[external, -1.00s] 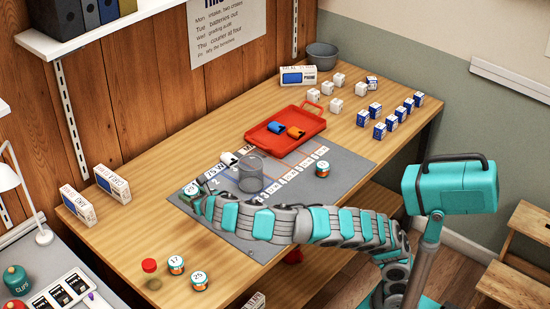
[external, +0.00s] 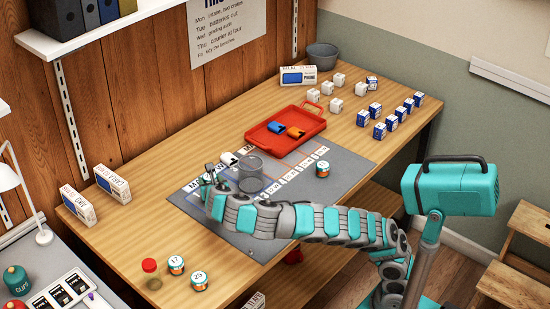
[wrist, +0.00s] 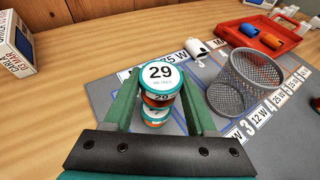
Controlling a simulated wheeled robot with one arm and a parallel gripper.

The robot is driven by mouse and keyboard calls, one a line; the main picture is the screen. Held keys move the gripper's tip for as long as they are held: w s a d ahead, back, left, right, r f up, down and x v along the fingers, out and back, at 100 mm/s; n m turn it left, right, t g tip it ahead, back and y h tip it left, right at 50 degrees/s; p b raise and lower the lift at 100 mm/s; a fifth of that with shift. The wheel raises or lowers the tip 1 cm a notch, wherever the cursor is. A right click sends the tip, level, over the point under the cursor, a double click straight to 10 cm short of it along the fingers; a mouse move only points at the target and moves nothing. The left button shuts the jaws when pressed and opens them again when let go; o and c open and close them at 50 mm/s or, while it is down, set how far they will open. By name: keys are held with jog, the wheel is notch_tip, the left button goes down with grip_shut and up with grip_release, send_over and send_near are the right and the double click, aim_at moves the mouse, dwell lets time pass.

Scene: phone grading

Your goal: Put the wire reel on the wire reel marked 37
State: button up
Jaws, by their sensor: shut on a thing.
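My gripper (wrist: 152,105) is shut on a wire reel with a white lid marked 29 (wrist: 160,76), upright between the fingers. Part of a second banded reel shape (wrist: 155,115) shows below it; I cannot tell whether they touch. In the external view my gripper (external: 209,178) is over the left part of the grey mat, and the held reel is hard to make out. Two reels stand at the table's front left: one reads like 17 or 37 (external: 176,265), the other like 25 (external: 199,280). Another reel (external: 322,169) stands on the mat's right, its number unclear.
A wire mesh cup (external: 251,174) stands on the grey mat (external: 345,165) right beside my gripper. A red tray (external: 311,132) with blue and orange items lies behind. White boxes (external: 113,183) stand at the left edge. Bare wood lies between the mat and the front-left reels.

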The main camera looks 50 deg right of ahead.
notch_tip(320, 180, down, 3)
jog(key=shift+r, duration=0.2)
jog(key=o, duration=1.4)
jog(key=shift+f, duration=0.1)
jog(key=shift+c, duration=0.2)
jog(key=shift+a, duration=0.1)
jog(key=p+v, duration=0.1)
jog(key=v, duration=1.1)
